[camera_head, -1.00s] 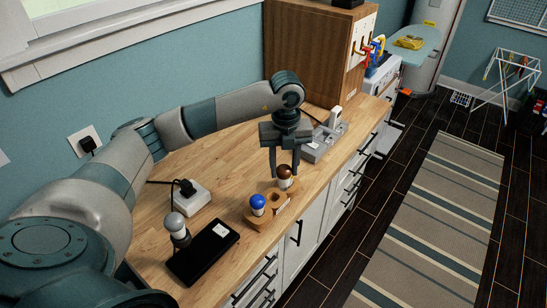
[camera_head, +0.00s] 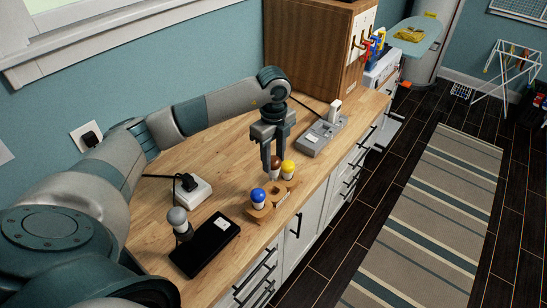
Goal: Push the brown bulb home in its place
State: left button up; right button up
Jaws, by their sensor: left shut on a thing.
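The brown bulb (camera_head: 275,161) has a brown top and a pale lower part. My left gripper (camera_head: 273,162) points down over the wooden holder (camera_head: 262,212) and is shut on this bulb. The blue bulb (camera_head: 258,195) stands in the near left part of the holder. The yellow bulb (camera_head: 288,167) stands just right of the brown one. The brown bulb's lower end is at the middle of the holder, and I cannot tell how deep it sits. The fingers partly cover it. My right gripper is not in view.
A grey device (camera_head: 321,136) is farther right, before a wooden cabinet (camera_head: 310,55).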

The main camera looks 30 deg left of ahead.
aim_at(273, 175)
pick_arm(q)
jog(key=shift+f+b, duration=1.3)
jog(key=shift+f, duration=1.15)
jog(key=shift+f+b, duration=0.45)
jog(key=shift+b, duration=0.15)
jog(key=shift+f, duration=0.15)
jog(key=shift+f+b, duration=0.1)
jog(key=shift+b, duration=0.2)
dwell(1.2)
jog(key=shift+f, duration=0.15)
dwell(0.6)
jog(key=shift+f+b, duration=0.3)
jog(key=shift+b, duration=0.1)
dwell(0.8)
